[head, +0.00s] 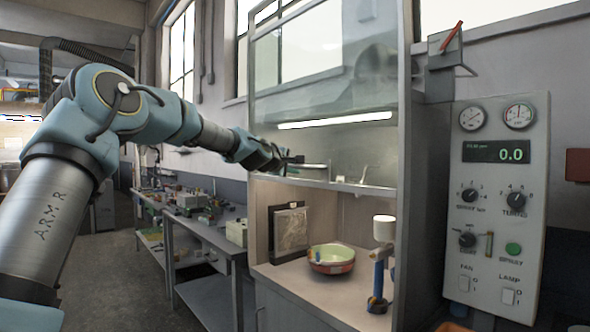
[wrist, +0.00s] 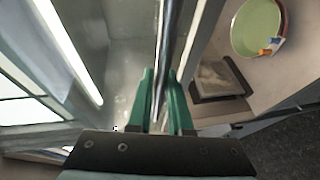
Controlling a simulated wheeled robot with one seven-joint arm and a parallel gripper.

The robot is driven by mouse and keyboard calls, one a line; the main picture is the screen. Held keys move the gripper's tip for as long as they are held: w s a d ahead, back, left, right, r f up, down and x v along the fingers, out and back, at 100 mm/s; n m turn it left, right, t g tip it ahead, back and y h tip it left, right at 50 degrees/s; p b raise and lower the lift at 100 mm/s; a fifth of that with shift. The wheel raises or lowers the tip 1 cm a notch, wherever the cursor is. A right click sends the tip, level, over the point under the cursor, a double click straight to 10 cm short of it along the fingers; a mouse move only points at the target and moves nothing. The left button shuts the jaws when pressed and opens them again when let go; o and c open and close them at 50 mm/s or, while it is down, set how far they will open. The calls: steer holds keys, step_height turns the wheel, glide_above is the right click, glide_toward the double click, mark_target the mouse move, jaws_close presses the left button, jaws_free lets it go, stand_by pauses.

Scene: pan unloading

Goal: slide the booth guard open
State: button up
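The booth guard (head: 325,85) is a clear pane in a grey frame across the upper front of the booth. Its bottom rail (head: 345,186) stands about halfway up the booth front, with the booth open below it. A metal handle bar (head: 312,167) runs along the pane's lower part. My gripper (head: 290,163) is at the left part of this bar. In the wrist view, the bar (wrist: 174,35) passes between the green fingers of my gripper (wrist: 161,75), which sit close on both sides of it. The exact contact is partly hidden by the fingers.
Inside the booth stand a green and red bowl (head: 331,262), a framed dark panel (head: 290,232) and a blue stand with a white top (head: 380,265). A control panel (head: 497,200) is at the right. A cluttered workbench (head: 205,225) is at the left.

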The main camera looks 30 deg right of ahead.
steer(key=o, duration=0.4)
steer(key=shift+b+v, duration=3.05)
steer(key=shift+v, duration=2.35)
steer(key=shift+f, duration=0.25)
steer(key=s+a+f+m+g+y, duration=0.15)
steer(key=a+f+y, duration=0.25)
steer(key=a+f, duration=0.75)
steer(key=s+a+f+m+g+y, duration=0.1)
steer(key=s+a+f+m+y, duration=0.2)
steer(key=a+f, duration=0.85)
steer(key=s+a+f+g+y, duration=0.1)
steer(key=s+a+f+y, duration=0.1)
steer(key=s+a+f, duration=0.3)
steer(key=s+a+f+m+g+y, duration=0.1)
steer(key=s+a+f+g+y, duration=0.1)
steer(key=s+a+f, duration=0.3)
steer(key=s+a+f+m+g+y, duration=0.1)
steer(key=s+a+f, duration=0.4)
steer(key=a, duration=0.6)
steer(key=shift+s+a+f+m+g+y, duration=0.1)
steer(key=shift+s+f+m+g+y, duration=0.1)
steer(key=shift+s, duration=0.4)
steer(key=shift+s+f+m+g+y, duration=0.1)
steer(key=shift+s+f+g+y, duration=0.1)
steer(key=shift+s, duration=0.45)
